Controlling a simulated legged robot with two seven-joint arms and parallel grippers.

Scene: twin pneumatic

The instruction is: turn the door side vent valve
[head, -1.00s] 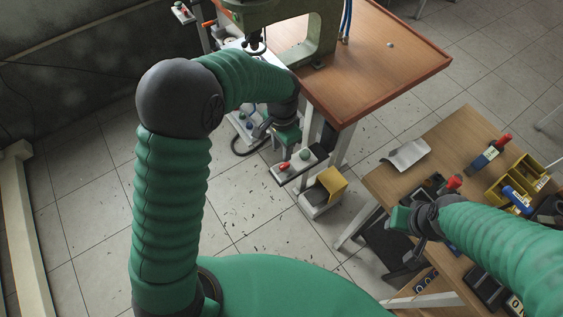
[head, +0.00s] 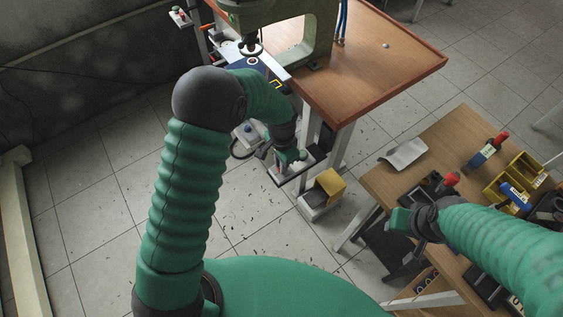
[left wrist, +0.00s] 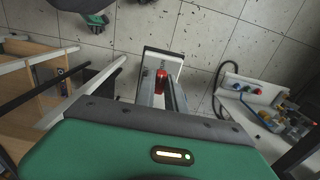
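A small light-coloured box (head: 285,177) sits low beside the orange-brown table's leg. In the left wrist view, a red knob (left wrist: 161,80) stands on this box (left wrist: 163,60). No label is readable, so I cannot tell whether it is the door side vent valve. My left gripper (head: 284,160) is down at the box and hides much of its top. In the left wrist view the two fingers of my left gripper (left wrist: 162,92) are apart, with the red knob between them; contact is not clear. My right gripper (head: 414,222) is by the wooden bench, its fingers unclear.
Another pale box (left wrist: 255,90) with red and blue knobs lies near. A yellow-topped pedal (head: 325,190) stands on the floor just right of my left gripper. The press table (head: 385,65) is above, and a bench (head: 440,140) with tools is at right.

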